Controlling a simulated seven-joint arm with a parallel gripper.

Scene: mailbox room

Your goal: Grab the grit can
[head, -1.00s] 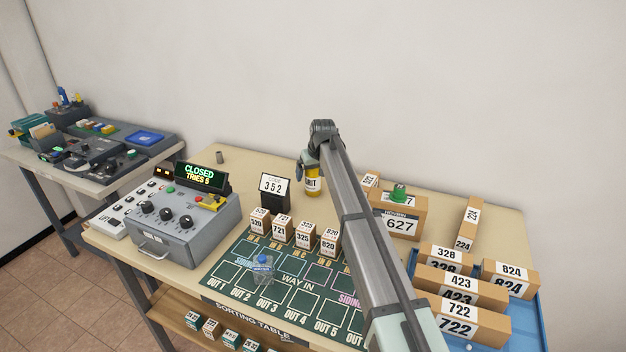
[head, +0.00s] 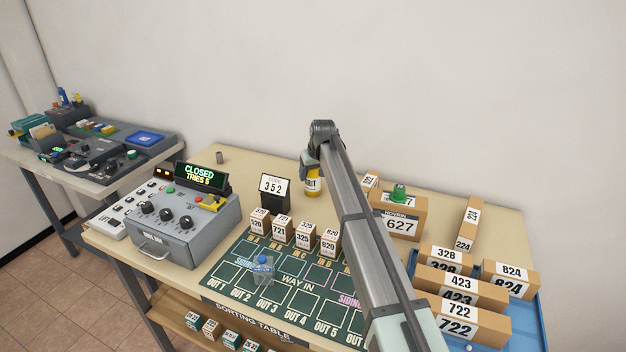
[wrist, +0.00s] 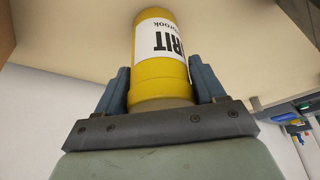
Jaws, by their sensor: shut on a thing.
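The grit can (head: 312,184) is yellow with a white label and stands upright at the back of the sorting table, partly hidden by my arm. It also shows large in the wrist view (wrist: 160,55), with the label letters upside down. My gripper (head: 311,166) is at the can from above. In the wrist view my gripper (wrist: 162,88) has one blue-grey finger on each side of the can, shut on it. I cannot tell whether the can's base is touching the table.
A code stand reading 352 (head: 274,191) stands just left of the can. A box marked 627 (head: 402,222) with a green item on top (head: 398,193) is to the right. Small numbered boxes (head: 295,233) stand in front.

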